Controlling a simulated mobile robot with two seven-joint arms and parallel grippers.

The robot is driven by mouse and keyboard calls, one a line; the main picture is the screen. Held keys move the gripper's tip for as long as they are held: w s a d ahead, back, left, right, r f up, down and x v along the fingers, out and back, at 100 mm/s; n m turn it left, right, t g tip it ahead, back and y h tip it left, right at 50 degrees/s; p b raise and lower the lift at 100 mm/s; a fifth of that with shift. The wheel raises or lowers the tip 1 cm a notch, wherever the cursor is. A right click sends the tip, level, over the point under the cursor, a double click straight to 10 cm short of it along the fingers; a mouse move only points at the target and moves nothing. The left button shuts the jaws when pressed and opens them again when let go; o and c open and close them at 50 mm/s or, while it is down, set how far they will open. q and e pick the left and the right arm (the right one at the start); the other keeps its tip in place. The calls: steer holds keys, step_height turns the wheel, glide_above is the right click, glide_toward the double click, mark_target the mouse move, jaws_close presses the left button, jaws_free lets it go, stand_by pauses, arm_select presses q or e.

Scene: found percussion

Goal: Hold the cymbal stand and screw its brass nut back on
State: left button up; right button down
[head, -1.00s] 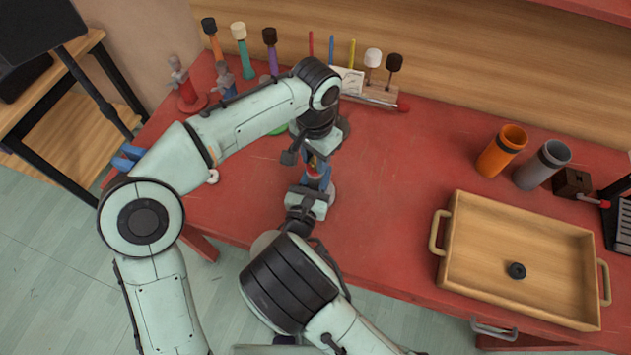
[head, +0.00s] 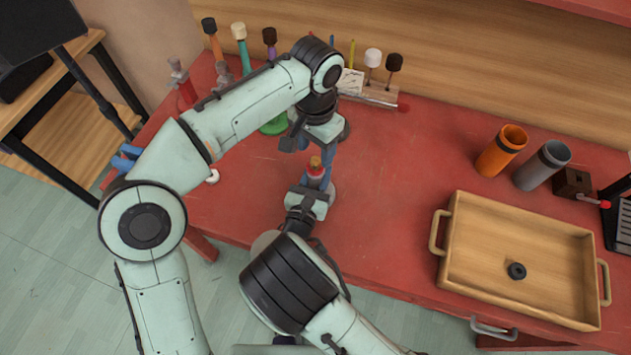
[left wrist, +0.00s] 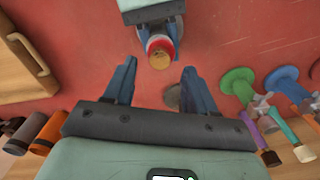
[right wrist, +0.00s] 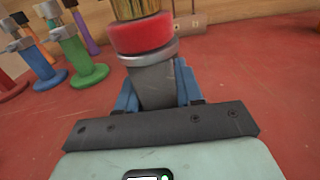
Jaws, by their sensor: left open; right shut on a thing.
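The cymbal stand's grey post (right wrist: 152,85) rises upright, with a red ring (right wrist: 140,35) above its grey collar. The brass nut (head: 315,162) sits at the top, above the red ring; it also shows in the left wrist view (left wrist: 160,60). My right gripper (head: 315,184) is shut on the post below the ring. My left gripper (left wrist: 160,68) is open and empty near the nut, its fingers apart from it in the head view. The stand's base is mostly hidden by my right gripper. I cannot tell how far the nut is threaded.
A wooden tray (head: 447,225) holding a black ring (head: 516,271) lies at the right. Orange (head: 502,150) and grey (head: 542,165) cylinders stand behind it. Mallets and small coloured stands line the back left. The red table is clear between my grippers and the tray.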

arm_select(q)
step_height(320, 180, up, 8)
steer(key=shift+r, duration=0.2)
arm_select(e)
steer(key=c, duration=0.6)
jaws_free()
steer(key=shift+c, duration=0.2)
arm_select(q)
steer(key=shift+s+f+b, duration=0.1)
steer(key=shift+f+b, duration=0.45)
steer(key=shift+f, duration=0.15)
arm_select(e)
steer(key=v, duration=1.3)
steer(key=shift+s+a, duration=0.1)
steer(key=shift+s, duration=0.1)
arm_select(q)
steer(key=shift+s, duration=0.1)
